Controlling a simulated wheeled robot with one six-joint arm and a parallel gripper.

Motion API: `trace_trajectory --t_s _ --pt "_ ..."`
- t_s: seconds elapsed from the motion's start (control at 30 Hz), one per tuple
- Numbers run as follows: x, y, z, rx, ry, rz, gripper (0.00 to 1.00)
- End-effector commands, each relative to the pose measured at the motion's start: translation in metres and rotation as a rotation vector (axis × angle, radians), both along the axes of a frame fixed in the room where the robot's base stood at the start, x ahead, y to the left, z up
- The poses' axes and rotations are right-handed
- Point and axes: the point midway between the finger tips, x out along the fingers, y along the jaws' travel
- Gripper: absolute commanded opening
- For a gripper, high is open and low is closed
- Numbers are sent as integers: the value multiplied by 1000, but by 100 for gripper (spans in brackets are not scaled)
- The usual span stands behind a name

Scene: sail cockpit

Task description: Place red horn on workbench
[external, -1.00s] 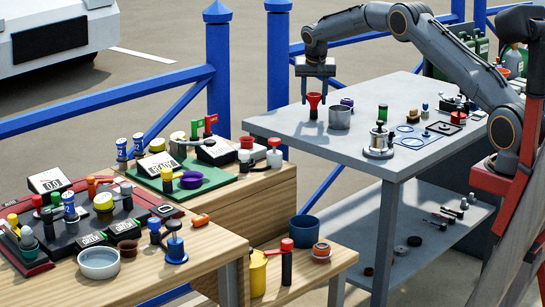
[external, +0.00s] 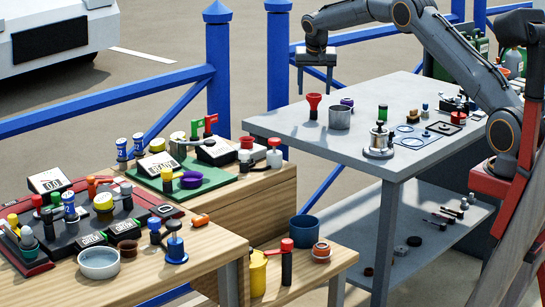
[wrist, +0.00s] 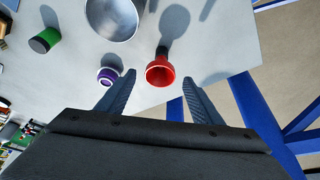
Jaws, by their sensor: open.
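The red horn (external: 313,104) stands upright, flared end up, on the grey workbench (external: 270,124) near its far left corner. It also shows in the wrist view (wrist: 160,72), ahead of and between my fingers. My gripper (external: 316,90) is open and empty, raised above and just behind the horn, not touching it. In the wrist view the two fingers of my gripper (wrist: 157,93) are spread wide.
A metal cup (external: 340,117) stands right beside the horn, and a purple-topped item (external: 347,103) is close behind. A steel pot-like item (external: 379,143) and a green cylinder (external: 382,112) stand further right. The bench's front left is clear.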

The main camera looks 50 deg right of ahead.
Motion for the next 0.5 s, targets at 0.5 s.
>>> trace_trajectory --t_s 0.5 --pt "-21 21 70 0 0 0 60"
